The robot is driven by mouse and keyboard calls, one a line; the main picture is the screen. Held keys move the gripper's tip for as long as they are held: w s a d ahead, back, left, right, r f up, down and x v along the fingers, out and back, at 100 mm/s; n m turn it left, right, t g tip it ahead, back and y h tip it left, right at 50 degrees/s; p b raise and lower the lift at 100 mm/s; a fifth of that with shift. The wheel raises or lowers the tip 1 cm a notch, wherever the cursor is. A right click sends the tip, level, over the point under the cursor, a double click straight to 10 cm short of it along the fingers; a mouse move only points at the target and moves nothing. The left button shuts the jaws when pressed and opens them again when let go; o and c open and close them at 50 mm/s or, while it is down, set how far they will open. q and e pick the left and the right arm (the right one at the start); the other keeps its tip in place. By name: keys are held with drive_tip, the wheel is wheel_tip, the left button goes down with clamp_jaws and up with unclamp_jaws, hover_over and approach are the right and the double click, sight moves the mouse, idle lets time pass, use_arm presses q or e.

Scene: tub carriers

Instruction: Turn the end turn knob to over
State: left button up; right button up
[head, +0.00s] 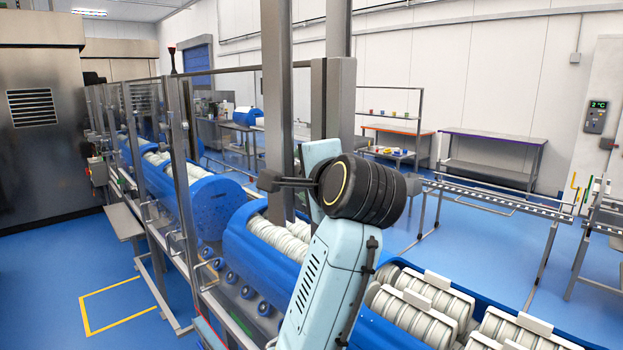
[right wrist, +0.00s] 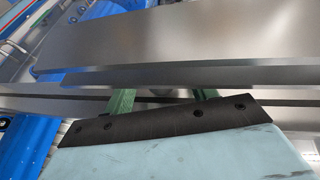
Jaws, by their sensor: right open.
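I cannot make out the end turn knob in either view. My right arm rises from the bottom middle of the head view, past its black joint, to a pale blue part beside the steel post (head: 277,100). Its fingertips cannot be made out there. In the right wrist view my right gripper (right wrist: 162,98) shows two greenish fingers, apart, with nothing seen between them. Broad steel bars (right wrist: 200,40) cross just in front and hide the finger ends; I cannot tell whether they touch. My left gripper is in neither view.
A blue machine with white rollers (head: 280,238) runs along the line behind my arm. A small control box (head: 97,170) hangs far left. A panel reading 2 °C (head: 596,116) is on the right wall. Blue floor (head: 40,270) is open at left.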

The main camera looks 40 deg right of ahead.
drive_tip(key=shift+b+v, duration=2.7)
drive_tip(key=shift+v, duration=0.15)
